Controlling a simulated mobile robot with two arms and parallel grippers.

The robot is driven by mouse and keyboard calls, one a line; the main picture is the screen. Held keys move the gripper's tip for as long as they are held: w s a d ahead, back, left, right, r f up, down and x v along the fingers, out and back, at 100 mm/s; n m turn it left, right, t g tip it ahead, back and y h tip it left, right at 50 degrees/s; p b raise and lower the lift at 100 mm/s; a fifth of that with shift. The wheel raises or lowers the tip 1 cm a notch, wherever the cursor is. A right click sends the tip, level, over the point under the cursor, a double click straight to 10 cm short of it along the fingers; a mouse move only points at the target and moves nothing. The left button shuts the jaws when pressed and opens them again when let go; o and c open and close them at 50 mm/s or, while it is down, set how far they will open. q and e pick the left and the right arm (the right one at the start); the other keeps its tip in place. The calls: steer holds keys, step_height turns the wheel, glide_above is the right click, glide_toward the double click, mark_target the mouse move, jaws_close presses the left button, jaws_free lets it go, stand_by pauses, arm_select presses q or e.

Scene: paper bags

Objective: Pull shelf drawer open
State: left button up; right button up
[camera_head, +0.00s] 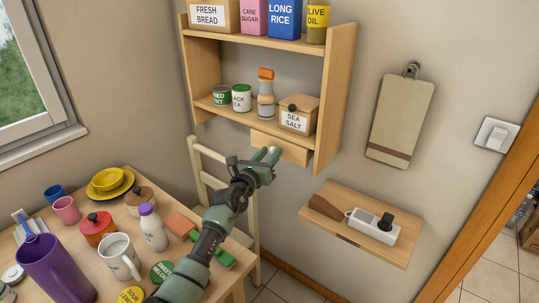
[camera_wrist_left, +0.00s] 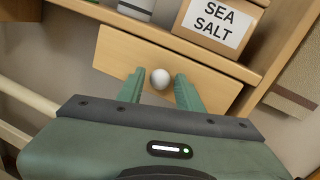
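The shelf drawer (camera_head: 281,147) is a small light-wood drawer under the lower board of the wall shelf (camera_head: 340,90). Its front (camera_wrist_left: 118,52) fills the middle of the left wrist view, with a round white knob (camera_wrist_left: 160,79). My left gripper (camera_head: 268,156) is in front of the drawer. In the left wrist view its two green fingers (camera_wrist_left: 158,90) are apart, one on each side of the knob, with visible gaps between. Whether the drawer stands out at all is hard to tell. My right gripper is not in view.
The sea salt box (camera_head: 297,115) stands on the shelf just above the drawer. A pale chair (camera_head: 197,158) is close to my left arm. A crowded table (camera_head: 90,195) is at left. A small wall shelf (camera_head: 352,240) is at lower right.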

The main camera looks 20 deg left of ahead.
arm_select(q)
jaws_close()
stand_by(1.2)
